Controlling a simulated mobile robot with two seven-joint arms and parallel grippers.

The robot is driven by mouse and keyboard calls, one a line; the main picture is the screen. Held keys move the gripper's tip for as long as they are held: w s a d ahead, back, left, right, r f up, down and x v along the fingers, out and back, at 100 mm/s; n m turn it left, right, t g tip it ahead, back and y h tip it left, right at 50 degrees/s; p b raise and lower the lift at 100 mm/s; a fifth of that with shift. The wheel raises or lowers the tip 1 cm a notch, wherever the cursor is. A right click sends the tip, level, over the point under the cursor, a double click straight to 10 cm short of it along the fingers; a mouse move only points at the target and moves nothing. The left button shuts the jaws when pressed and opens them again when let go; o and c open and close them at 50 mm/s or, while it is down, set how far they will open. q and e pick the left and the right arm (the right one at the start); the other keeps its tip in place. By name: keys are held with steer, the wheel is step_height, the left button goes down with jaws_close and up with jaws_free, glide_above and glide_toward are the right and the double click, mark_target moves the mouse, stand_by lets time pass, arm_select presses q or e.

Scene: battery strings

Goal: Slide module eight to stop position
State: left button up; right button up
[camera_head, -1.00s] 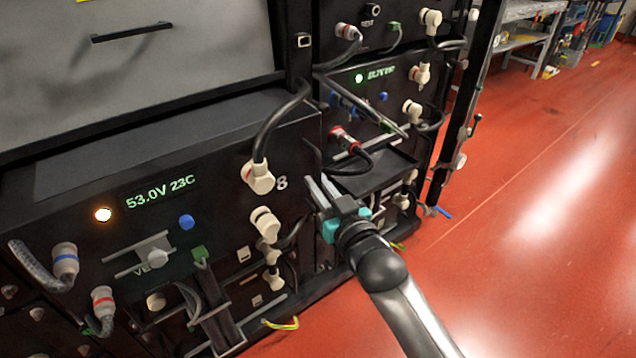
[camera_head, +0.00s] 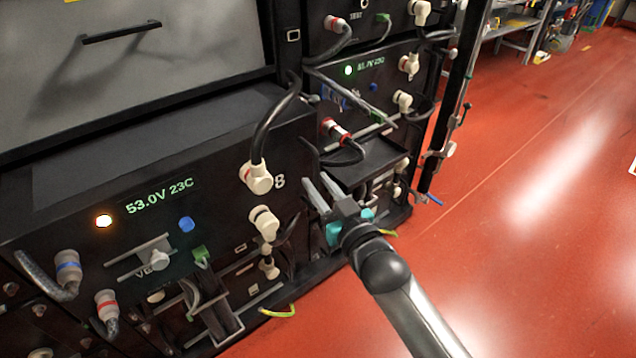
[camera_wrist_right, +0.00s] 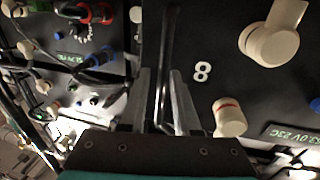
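Module eight (camera_head: 100,262) is the large black box at left in the head view, with a 53.0V 23C display and a white 8 (camera_head: 279,181). It stands out in front of the rack, part of its top showing. The 8 also shows in the right wrist view (camera_wrist_right: 202,71). My right gripper (camera_head: 322,188) is at the module's right front edge. In the wrist view its fingers (camera_wrist_right: 163,95) lie on either side of a dark upright handle (camera_wrist_right: 169,40) and look closed on it; the contact itself is hard to see. My left gripper is not in view.
A thick black cable (camera_head: 272,122) runs to a cream connector (camera_head: 257,177) on the module's face. Another module (camera_head: 350,95) with cables and a small shelf sits to the right. A dark post (camera_head: 450,105) stands beyond it. The red floor (camera_head: 530,230) at right is clear.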

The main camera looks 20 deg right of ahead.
steer(key=shift+o, duration=0.9)
steer(key=shift+w+r, duration=0.1)
steer(key=shift+s, duration=0.3)
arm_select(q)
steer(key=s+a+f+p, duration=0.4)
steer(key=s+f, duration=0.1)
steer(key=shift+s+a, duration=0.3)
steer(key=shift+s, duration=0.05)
arm_select(e)
steer(key=s+d, duration=0.2)
steer(key=s, duration=1.2)
steer(key=shift+s, duration=0.25)
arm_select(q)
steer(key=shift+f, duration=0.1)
arm_select(e)
steer(key=shift+d, duration=0.1)
